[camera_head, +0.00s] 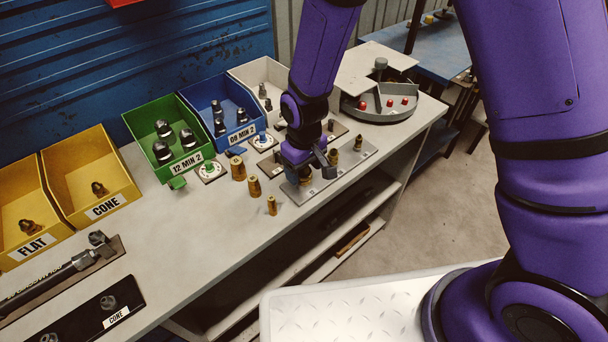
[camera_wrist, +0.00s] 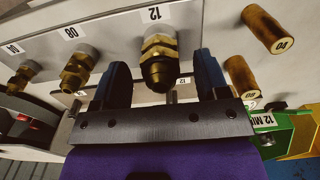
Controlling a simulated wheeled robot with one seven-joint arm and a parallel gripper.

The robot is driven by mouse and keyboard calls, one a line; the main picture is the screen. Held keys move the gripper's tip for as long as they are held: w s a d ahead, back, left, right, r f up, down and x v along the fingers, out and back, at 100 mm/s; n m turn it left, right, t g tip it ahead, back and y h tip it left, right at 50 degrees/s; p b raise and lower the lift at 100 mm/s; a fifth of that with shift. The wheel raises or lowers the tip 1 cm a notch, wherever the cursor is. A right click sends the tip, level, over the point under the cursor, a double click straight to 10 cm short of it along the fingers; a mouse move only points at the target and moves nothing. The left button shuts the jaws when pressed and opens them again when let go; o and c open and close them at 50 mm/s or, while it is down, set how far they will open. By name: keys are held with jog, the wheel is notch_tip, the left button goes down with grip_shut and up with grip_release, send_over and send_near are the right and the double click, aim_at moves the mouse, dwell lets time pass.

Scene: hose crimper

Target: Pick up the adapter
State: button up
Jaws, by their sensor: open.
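My gripper (camera_head: 313,170) is over the grey plate (camera_head: 340,178) on the workbench. In the wrist view my gripper (camera_wrist: 161,64) is open. Its two dark fingers stand apart on either side of a brass adapter with a dark tip (camera_wrist: 158,71). This adapter sits at the plate mark "12", and no grip on it shows. Two other brass adapters sit on the same plate, one at "08" (camera_wrist: 75,72) and one at "04" (camera_wrist: 22,76); they also show in the head view (camera_head: 333,156) (camera_head: 358,143). The adapter at "12" is partly hidden by my gripper in the head view.
Brass cylinders (camera_head: 238,168) (camera_head: 254,188) (camera_head: 272,205) stand left of the plate. Behind are a green bin (camera_head: 154,143), a blue bin (camera_head: 213,105) and a white bin (camera_head: 262,75). A round grey tray (camera_head: 384,107) with red pieces is beyond.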

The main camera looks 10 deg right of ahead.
jog(key=shift+f, duration=0.95)
jog(key=c, duration=1.1)
jog(key=shift+r, duration=0.15)
